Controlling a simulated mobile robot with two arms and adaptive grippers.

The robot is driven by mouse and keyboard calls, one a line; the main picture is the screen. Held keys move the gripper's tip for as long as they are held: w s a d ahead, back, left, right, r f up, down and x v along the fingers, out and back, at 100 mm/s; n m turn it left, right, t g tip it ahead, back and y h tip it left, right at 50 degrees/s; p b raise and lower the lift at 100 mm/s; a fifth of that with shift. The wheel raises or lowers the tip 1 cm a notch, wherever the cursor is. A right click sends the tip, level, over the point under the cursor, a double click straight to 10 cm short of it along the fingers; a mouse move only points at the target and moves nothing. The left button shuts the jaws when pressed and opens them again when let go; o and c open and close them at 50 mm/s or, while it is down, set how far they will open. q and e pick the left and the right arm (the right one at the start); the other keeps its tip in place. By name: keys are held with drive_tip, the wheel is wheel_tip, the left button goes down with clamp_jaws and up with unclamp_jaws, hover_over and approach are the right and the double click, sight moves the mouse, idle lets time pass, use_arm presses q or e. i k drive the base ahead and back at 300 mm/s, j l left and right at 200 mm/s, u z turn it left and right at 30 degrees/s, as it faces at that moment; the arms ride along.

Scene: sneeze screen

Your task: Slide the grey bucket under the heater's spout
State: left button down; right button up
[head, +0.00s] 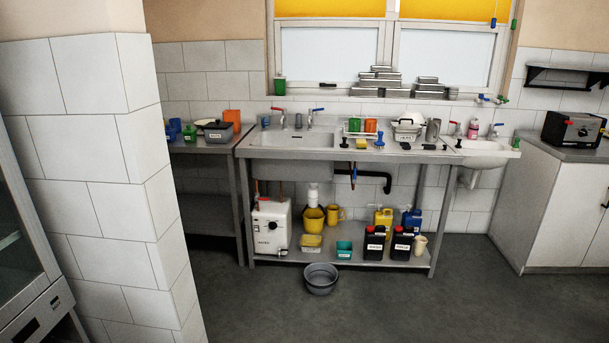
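The grey bucket (320,279) stands upright on the dark floor, in front of the sink unit's lower shelf. It looks empty. The heater (271,226) is a white box with a round dial, standing at the left end of the lower shelf under the sink. Its spout (282,252) seems to be the small fitting at its lower front edge, too small to make out well. The bucket is to the right of the spout and nearer to me, apart from it. Neither of my grippers shows in the head view.
A tiled pillar (110,190) blocks the left. The floor (400,305) in front is clear.

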sight(321, 278)
drive_tip(key=i+j+z, duration=0.1)
drive_tip(key=i, duration=1.55)
